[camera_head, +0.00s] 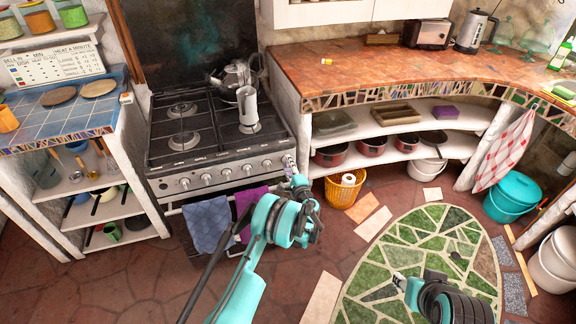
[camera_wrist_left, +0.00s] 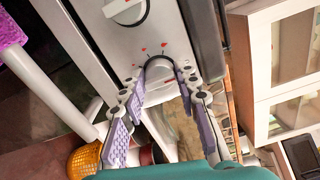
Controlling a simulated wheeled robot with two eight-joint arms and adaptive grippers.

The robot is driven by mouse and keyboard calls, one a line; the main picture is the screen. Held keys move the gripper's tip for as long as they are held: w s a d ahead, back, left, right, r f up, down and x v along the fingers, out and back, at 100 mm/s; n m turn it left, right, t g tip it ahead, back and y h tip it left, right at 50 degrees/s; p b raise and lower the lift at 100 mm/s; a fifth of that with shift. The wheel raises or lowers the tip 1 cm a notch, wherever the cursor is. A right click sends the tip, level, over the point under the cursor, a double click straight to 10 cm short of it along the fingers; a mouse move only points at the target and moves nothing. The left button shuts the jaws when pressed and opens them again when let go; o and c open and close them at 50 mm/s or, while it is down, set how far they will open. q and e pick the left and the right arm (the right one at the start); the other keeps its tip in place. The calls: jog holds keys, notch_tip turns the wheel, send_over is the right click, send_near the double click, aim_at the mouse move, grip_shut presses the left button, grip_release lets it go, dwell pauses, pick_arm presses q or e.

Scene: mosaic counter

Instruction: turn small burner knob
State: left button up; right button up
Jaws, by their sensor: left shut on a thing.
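The stove (camera_head: 205,140) has a row of several knobs along its front panel. My left gripper (camera_head: 289,163) is at the right end of that panel and mostly covers the last knob in the head view. In the left wrist view, my left gripper (camera_wrist_left: 160,84) has its two fingers on either side of a rounded grey knob (camera_wrist_left: 159,64), shut on it. Red marks surround this knob on the panel.
A kettle (camera_head: 235,75) and a grey pitcher (camera_head: 248,108) stand on the stove. Blue (camera_head: 207,227) and purple (camera_head: 252,208) towels hang on the front below the panel. A yellow basket (camera_head: 343,190) stands on the floor to the right, near the counter shelves.

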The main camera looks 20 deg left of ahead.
pick_arm(q)
jog(key=o, duration=1.2)
jog(key=shift+c, duration=0.2)
jog(key=shift+s+d, duration=0.1)
jog(key=shift+d, duration=0.05)
jog(key=v, duration=1.1)
jog(key=shift+s+d, duration=0.2)
jog(key=shift+s, duration=0.1)
